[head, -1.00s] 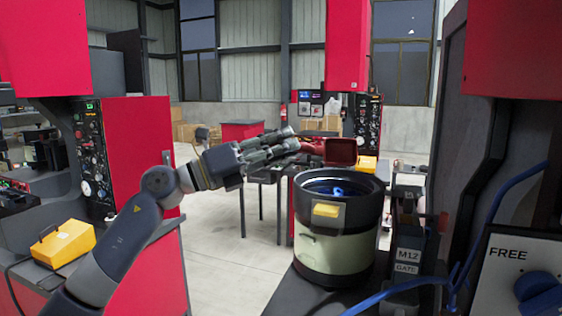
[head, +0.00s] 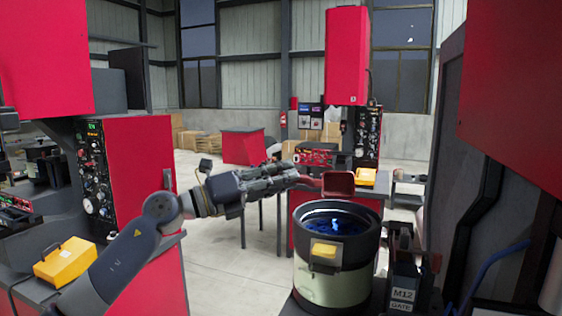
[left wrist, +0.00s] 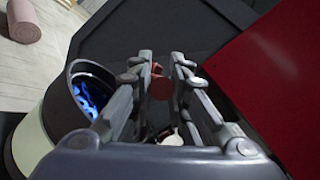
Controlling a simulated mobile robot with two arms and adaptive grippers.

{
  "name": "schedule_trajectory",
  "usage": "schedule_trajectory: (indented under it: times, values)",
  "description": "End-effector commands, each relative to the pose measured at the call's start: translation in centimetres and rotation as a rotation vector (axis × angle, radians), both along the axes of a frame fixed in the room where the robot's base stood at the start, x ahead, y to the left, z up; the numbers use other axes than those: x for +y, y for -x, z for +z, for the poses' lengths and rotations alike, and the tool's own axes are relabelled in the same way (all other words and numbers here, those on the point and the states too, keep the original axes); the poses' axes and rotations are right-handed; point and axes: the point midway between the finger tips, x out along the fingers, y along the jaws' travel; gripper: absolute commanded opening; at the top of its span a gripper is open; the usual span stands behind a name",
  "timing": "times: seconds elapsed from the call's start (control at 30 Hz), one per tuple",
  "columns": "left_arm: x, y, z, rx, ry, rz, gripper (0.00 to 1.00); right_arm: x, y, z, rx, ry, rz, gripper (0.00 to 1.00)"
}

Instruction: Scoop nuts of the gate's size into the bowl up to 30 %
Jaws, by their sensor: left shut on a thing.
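My left gripper (head: 292,172) is shut on the handle of a red scoop (head: 340,184). The scoop is held above and behind the bowl feeder (head: 330,282), apart from its rim. In the left wrist view part of the red scoop (left wrist: 160,86) shows between the fingers, and the bowl (left wrist: 58,118) stands to the left. The bowl has a black rim, a pale lower body and a yellow front block; its inside is dark with a blue glow. I cannot make out single nuts. A dark gate unit labelled "M12 GATE" (head: 403,295) stands right of the bowl. My right gripper is not in view.
A dark machine frame and red panel (head: 510,110) stand close on the right, with a blue cable (head: 490,262) below. A yellow case (head: 66,262) lies on the left bench. A red cabinet (head: 140,160) stands behind my left arm. Floor is open in the middle.

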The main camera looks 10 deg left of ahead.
Motion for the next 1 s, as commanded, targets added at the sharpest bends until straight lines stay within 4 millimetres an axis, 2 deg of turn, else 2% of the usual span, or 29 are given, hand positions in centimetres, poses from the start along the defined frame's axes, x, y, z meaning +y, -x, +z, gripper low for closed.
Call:
schedule_trajectory:
  times: [0.03, 0.77, 0.8, 1.0]
  values:
    - [0.0, -0.1, 1.0, 0.018, 0.002, 0.001, 0.00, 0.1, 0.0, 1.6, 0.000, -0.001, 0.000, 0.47]
    - [0.2, -1.3, 2.9, 0.350, 0.026, 0.002, 0.00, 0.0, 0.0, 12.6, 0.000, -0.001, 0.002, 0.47]
    - [0.1, -1.4, 2.5, 0.381, 0.029, 0.000, 0.00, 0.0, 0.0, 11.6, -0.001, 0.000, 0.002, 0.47]
    - [0.2, -2.1, 3.5, 0.568, 0.045, 0.002, 0.00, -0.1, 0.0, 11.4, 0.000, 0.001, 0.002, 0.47]
